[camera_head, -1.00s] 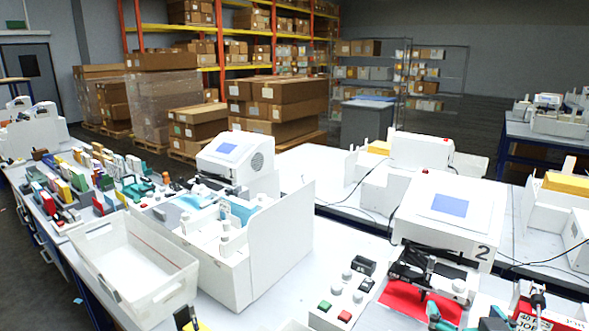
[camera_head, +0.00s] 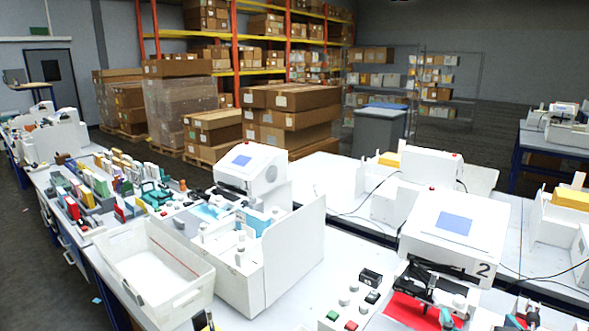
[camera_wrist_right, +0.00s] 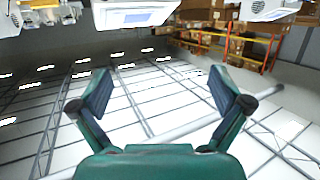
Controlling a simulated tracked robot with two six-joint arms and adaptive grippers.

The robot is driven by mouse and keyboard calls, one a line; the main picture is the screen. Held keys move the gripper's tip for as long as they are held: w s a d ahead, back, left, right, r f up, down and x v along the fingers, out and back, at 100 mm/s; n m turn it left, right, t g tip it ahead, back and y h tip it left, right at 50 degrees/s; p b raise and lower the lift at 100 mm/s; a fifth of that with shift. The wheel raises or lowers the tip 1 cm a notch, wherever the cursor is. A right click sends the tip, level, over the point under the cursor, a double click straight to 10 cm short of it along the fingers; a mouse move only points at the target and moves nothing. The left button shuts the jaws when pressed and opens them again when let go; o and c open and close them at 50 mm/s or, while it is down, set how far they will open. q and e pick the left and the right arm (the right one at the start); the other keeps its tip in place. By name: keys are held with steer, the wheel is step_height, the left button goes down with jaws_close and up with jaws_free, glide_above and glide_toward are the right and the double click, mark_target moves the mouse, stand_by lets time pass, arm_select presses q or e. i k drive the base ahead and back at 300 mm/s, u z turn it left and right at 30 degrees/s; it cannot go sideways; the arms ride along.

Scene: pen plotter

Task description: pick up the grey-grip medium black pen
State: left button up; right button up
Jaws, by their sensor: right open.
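I cannot pick out the grey-grip medium black pen in either view. My right gripper (camera_head: 479,320) is at the bottom edge of the head view, in front of the white machine marked 2 (camera_head: 455,232); only its dark and teal finger tips show. In the right wrist view my right gripper (camera_wrist_right: 163,93) is open, its two dark-padded teal fingers wide apart with no object between them. My left gripper does not show clearly.
A red mat (camera_head: 408,314) lies under the machine marked 2. Green and red buttons stand left of it. A white bin (camera_head: 150,287) and a white machine (camera_head: 250,165) with a side panel stand further left. Many coloured items crowd the left table. A small dark-and-yellow piece at the bottom edge is unclear.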

mark_target(433, 281)
steer(key=z, duration=0.05)
steer(key=k, duration=0.9)
